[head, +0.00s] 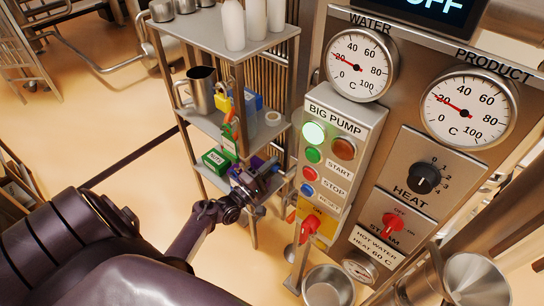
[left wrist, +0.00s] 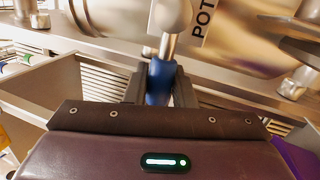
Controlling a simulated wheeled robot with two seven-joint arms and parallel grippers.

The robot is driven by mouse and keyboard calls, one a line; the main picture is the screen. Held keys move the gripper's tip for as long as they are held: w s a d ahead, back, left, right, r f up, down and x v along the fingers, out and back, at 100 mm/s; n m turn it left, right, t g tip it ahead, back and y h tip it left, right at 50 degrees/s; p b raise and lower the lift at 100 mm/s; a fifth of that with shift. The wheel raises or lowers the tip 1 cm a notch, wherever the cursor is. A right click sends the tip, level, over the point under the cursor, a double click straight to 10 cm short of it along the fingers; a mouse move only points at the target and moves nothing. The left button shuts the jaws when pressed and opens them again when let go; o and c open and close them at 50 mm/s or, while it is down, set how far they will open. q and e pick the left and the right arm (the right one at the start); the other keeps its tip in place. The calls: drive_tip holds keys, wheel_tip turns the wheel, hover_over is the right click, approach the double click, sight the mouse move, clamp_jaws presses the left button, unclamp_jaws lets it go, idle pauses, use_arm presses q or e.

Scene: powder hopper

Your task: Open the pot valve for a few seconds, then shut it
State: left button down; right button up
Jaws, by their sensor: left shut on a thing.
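In the left wrist view, a blue valve handle (left wrist: 158,82) sits between the two dark fingers of my left gripper (left wrist: 158,88), which is shut on it. A metal stem (left wrist: 168,45) rises from the handle towards rounded metal, next to a plate with letters beginning POT (left wrist: 203,22). In the head view, my left gripper (head: 258,180) is in front of the lower part of the shelf; the handle is hard to make out there. Whether the valve is open or shut cannot be told. My right gripper is not in view.
A metal shelf rack (head: 205,122) holds a steel jug (head: 201,90), white bottles (head: 233,25) and a green box (head: 215,160). The BIG PUMP panel (head: 345,112), with a lit green lamp, stands right of my left gripper. A red STEAM handle (head: 393,221) is further right.

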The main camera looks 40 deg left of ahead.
use_arm(q)
drive_tip(key=c, duration=1.3)
unclamp_jaws()
drive_tip(key=shift+d+f, duration=0.1)
drive_tip(key=shift+f, duration=0.55)
drive_tip(key=shift+r, duration=0.15)
drive_tip(key=v, duration=0.8)
drive_tip(key=shift+r+b, duration=0.15)
drive_tip(key=shift+b, duration=0.25)
